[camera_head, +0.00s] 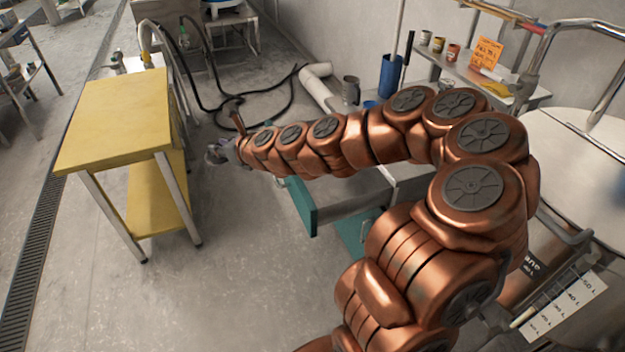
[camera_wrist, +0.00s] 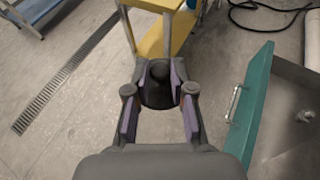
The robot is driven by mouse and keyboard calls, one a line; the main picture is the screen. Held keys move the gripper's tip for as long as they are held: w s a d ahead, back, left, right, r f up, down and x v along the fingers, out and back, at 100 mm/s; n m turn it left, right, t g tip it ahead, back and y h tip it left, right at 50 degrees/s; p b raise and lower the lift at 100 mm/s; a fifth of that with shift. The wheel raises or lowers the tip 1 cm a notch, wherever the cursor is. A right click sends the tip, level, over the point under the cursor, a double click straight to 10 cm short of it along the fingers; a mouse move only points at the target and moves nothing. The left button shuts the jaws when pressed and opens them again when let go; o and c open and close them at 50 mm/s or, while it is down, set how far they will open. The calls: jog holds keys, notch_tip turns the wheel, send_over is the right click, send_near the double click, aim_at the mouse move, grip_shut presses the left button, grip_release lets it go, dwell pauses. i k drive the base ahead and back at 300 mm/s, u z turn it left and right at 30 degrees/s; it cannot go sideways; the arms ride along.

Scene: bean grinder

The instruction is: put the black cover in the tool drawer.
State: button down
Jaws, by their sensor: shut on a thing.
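My gripper (camera_wrist: 159,88) is shut on the black cover (camera_wrist: 159,93), a small dark round piece between the fingertips in the wrist view. In the head view my gripper (camera_head: 222,152) is at the far end of my outstretched arm, above open floor; the cover is too small to make out clearly there. The tool drawer (camera_head: 302,206) has a teal front and stands pulled open, partly hidden under my arm. In the wrist view the drawer front (camera_wrist: 251,102) with its metal handle is to the right of my gripper, which is outside the drawer.
A yellow table (camera_head: 115,118) with metal legs stands left of my gripper. A black hose (camera_head: 240,108) lies on the floor behind. A small metal item (camera_wrist: 305,116) shows inside the drawer. A shelf with cups (camera_head: 453,53) is at the back right. The floor in front is clear.

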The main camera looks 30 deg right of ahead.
aim_at(342, 184)
jog(key=u, duration=0.65)
jog(key=i, duration=0.75)
jog(key=u, duration=0.3)
jog(key=i, duration=1.3)
jog(key=z, duration=1.25)
jog(key=i, duration=0.8)
jog(key=z, duration=0.9)
